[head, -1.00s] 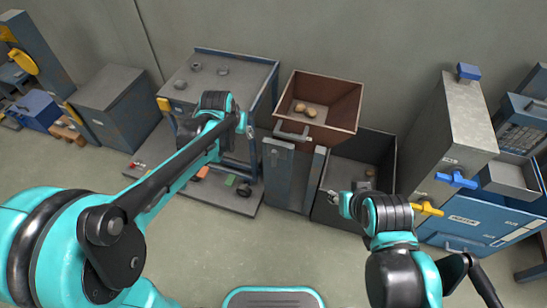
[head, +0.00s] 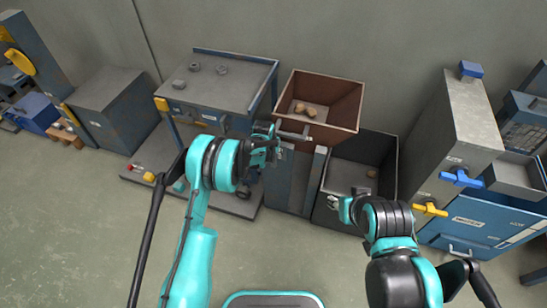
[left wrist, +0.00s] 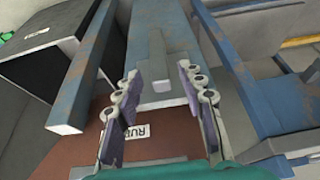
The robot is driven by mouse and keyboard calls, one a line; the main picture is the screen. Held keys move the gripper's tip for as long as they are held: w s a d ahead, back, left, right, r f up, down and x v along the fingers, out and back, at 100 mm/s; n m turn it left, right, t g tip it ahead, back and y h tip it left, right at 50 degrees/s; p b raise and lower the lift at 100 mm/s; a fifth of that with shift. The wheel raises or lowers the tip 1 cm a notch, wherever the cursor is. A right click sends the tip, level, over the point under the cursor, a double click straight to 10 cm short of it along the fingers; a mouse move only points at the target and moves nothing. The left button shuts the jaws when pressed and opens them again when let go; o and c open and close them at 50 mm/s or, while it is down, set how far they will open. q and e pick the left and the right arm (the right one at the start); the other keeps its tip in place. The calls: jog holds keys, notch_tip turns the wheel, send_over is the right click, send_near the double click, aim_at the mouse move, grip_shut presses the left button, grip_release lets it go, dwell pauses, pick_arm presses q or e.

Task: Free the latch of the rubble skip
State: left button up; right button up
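The rubble skip is a brown open-topped box (head: 345,112) on a blue-grey stand (head: 290,178) in the head view. A grey bar (left wrist: 158,58), which looks like the latch, lies on the stand's middle panel there. My left gripper (head: 275,143) is at the skip's front left corner. In the left wrist view its fingers (left wrist: 160,92) are open, one on each side of the bar's end, with visible gaps. My right gripper (head: 340,203) hangs over the dark bin's front; its fingers are too small to judge.
Brown lumps (head: 306,109) lie in the skip. The dark open bin (head: 352,146) stands to its right, with a lump inside. A blue-grey workbench (head: 225,85) is at left. A grey cabinet with blue and yellow handles (head: 455,130) is at right. The front floor is clear.

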aim_at(276, 157)
pick_arm(q)
jog(key=shift+b+x, duration=0.55)
jog(key=shift+x, duration=1.4)
grip_shut()
jog(key=shift+y, duration=0.3)
jog(key=y, duration=0.1)
jog(key=d+t+y, duration=0.1)
jog(key=shift+s+m+y, duration=0.15)
jog(key=shift+m+y, duration=0.25)
jog(key=shift+s+d+f+m+t+y, duration=0.15)
jog(key=shift+t+y, duration=0.2)
jog(key=shift+y, duration=0.35)
jog(key=shift+w+d+m+t+y, duration=0.15)
jog(key=shift+t+y, duration=0.2)
jog(key=shift+y, duration=0.35)
jog(key=shift+s+a, duration=0.1)
